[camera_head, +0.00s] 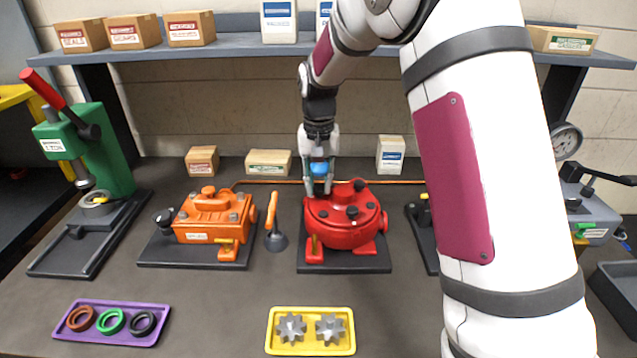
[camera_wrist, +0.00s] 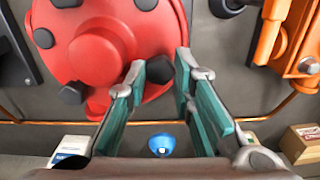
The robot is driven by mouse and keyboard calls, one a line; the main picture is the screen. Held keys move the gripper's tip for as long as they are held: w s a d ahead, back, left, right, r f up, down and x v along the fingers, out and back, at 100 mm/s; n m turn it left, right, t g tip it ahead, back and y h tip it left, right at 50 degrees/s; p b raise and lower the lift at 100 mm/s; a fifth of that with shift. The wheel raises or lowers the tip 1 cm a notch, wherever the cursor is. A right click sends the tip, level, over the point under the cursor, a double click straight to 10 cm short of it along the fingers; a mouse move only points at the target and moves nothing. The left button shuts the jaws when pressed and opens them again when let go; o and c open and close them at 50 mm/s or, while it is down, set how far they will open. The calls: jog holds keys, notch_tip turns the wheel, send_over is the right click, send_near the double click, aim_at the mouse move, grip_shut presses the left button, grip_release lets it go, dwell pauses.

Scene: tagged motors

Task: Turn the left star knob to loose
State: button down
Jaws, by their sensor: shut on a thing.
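The red round motor (camera_head: 343,234) stands on a dark base plate in the middle of the bench, with several dark knobs around its top. My gripper (camera_head: 318,189) points down at the far left edge of its top. In the wrist view, my gripper (camera_wrist: 165,72) has its teal-padded fingers on either side of a dark star knob (camera_wrist: 160,70) at the rim of the red cover (camera_wrist: 98,48). The fingers are shut on this left star knob. The fingers partly cover the knob, and in the head view they hide it. Its turn angle cannot be read.
A copper pipe (camera_head: 262,181) runs behind. A yellow gear tray (camera_head: 311,350) and a purple ring tray (camera_head: 84,338) lie in front. My arm hides part of the right side.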

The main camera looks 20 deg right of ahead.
jog(key=n, duration=0.5)
jog(key=shift+s+f+n, duration=0.1)
jog(key=shift+f+n, duration=0.15)
jog(key=shift+n, duration=0.05)
jog(key=n, duration=1)
jog(key=shift+n+p, duration=0.3)
jog(key=shift+n, duration=0.1)
jog(key=n, duration=0.5)
jog(key=shift+p, duration=0.4)
jog(key=c, duration=1.4)
grip_release()
jog(key=shift+o, duration=0.2)
jog(key=shift+r, duration=0.1)
